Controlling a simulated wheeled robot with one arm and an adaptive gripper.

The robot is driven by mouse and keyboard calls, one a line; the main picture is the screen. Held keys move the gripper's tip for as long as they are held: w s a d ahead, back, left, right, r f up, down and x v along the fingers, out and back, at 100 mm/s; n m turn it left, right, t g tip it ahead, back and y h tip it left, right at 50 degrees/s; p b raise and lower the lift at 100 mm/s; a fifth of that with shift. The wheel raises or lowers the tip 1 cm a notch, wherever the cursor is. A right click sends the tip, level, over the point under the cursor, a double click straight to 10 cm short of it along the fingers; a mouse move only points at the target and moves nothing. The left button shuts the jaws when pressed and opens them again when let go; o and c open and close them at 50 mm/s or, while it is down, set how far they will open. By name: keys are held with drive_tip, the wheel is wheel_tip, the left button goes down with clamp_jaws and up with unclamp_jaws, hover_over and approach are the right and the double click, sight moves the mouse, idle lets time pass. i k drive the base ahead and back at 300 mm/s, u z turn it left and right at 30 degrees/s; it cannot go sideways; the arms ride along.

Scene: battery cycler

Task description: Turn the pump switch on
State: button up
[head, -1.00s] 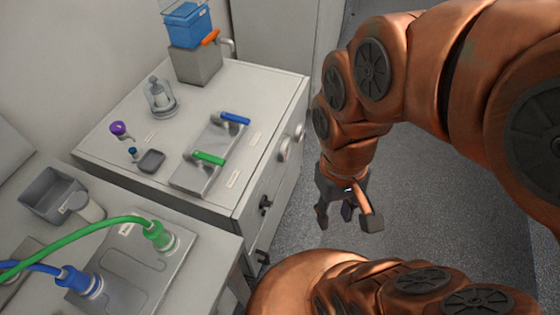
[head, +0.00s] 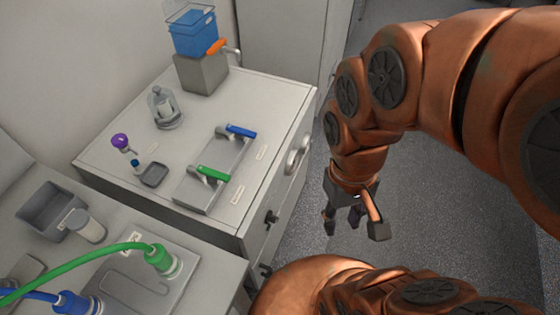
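No part is legibly labelled as the pump switch, so I cannot tell for sure which one it is. A dark knob (head: 271,217) sticks out from the front of the white cabinet (head: 215,221). A round grey fitting (head: 298,156) sits farther back on that same face. On the cabinet top, a grey plate (head: 192,192) carries a green-handled lever (head: 214,173) and a blue-handled lever (head: 241,131). My gripper (head: 354,223) hangs over the floor to the right of the cabinet, pointing down. Its fingers are apart with nothing between them, touching nothing.
A grey block (head: 200,74) with an orange handle (head: 216,47) and a blue container (head: 193,32) stands at the back. A glass jar (head: 165,108) and a purple-topped item (head: 120,142) stand on the cabinet. Green (head: 90,257) and blue hoses cross the near bench. Floor (head: 300,240) beside the cabinet is clear.

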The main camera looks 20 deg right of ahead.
sight(270, 218)
drive_tip(key=z, duration=0.95)
drive_tip(key=k, duration=1.6)
drive_tip(key=u, duration=0.85)
drive_tip(key=i, duration=0.45)
